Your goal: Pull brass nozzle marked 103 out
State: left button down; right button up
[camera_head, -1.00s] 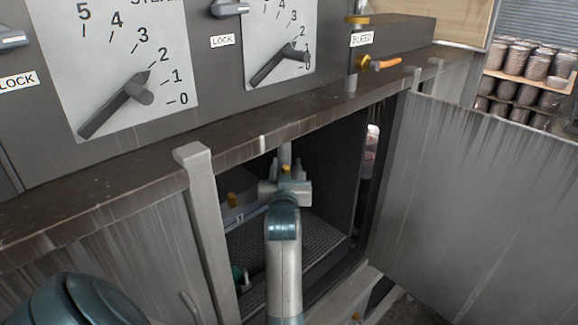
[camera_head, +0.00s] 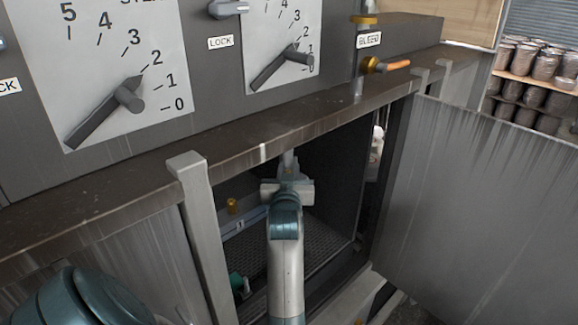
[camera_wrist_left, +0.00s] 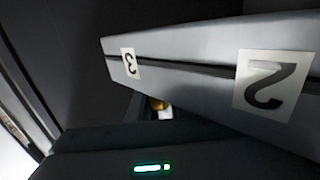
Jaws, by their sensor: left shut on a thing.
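My left gripper (camera_head: 288,176) is inside the open cabinet, below the top ledge, at the end of my arm that reaches in from below. Its fingers are mostly hidden in the head view. In the left wrist view, a small brass piece (camera_wrist_left: 157,103) with a white part below it shows just beyond the dark gripper body, partly hidden. The gripper is shut on it, apparently a brass nozzle; no 103 mark can be read. Another brass piece (camera_head: 232,205) stands left of the gripper in the cabinet. My right gripper is not in view.
A grey bar (camera_wrist_left: 200,70) with labels 3 and 2 runs close by in the left wrist view. The cabinet post (camera_head: 196,235) stands left of my arm, the open door (camera_head: 475,205) to the right. A green item (camera_head: 237,284) lies low inside.

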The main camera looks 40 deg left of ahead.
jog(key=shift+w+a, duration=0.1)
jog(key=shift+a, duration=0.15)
pick_arm(q)
jog(key=shift+r, duration=0.25)
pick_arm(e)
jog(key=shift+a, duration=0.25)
pick_arm(q)
jog(key=shift+r, duration=0.35)
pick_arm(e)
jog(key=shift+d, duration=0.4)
pick_arm(q)
jog(key=shift+r, duration=0.2)
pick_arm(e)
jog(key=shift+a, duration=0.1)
pick_arm(q)
jog(key=shift+r, duration=1.8)
